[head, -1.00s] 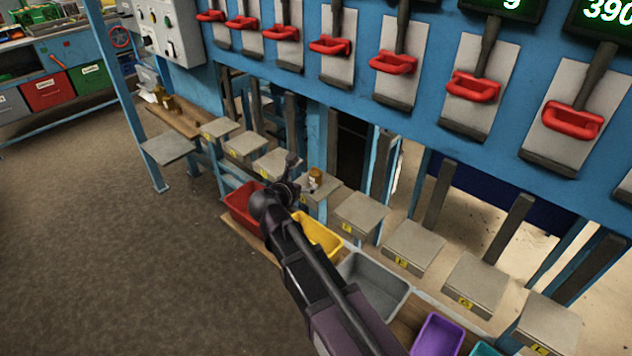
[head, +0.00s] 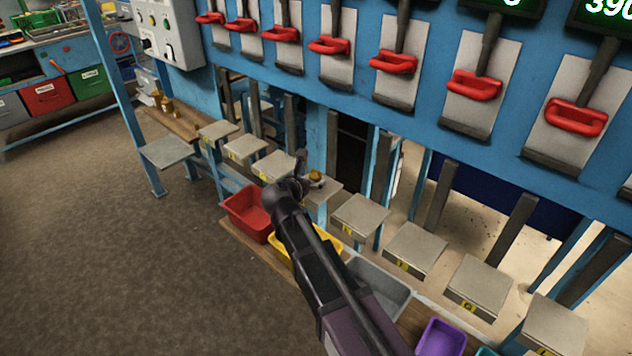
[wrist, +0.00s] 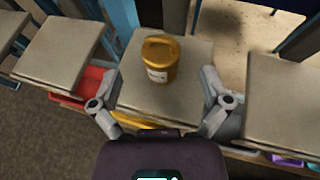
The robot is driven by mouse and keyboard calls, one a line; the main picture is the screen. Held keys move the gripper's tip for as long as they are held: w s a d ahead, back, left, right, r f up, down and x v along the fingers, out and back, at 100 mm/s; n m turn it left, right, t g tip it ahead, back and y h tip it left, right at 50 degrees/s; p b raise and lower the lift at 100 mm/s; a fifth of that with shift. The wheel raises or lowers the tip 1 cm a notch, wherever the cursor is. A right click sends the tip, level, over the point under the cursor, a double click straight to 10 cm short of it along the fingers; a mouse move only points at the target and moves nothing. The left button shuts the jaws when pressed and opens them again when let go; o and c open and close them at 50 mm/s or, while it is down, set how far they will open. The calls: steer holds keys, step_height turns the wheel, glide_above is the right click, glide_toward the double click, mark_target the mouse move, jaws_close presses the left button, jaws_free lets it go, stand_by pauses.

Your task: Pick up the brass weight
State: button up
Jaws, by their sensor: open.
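The brass weight (wrist: 160,62) is a golden cylinder with a loop handle on top and a pale label on its side. It stands upright on a grey square plate (wrist: 190,93). In the head view the weight (head: 316,176) shows just beyond the end of my arm. My gripper (wrist: 160,95) is open and empty, its two fingers spread either side of the near part of the plate. The weight is ahead of the gap between them and does not touch either finger. In the head view my gripper (head: 305,180) partly hides the plate.
Similar plates stand in a row either side, such as the one marked N (head: 360,214). Below are red (head: 245,210), yellow (head: 283,248), grey (head: 390,290) and purple (head: 440,340) bins. Red handles (head: 393,62) hang on the blue frame above. Other brass pieces (head: 163,102) stand on a shelf at left.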

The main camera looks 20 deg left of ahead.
mark_target(313, 176)
steer(key=shift+b+x, duration=0.5)
steer(key=shift+x, duration=1.35)
steer(key=shift+r, duration=0.1)
jaws_close()
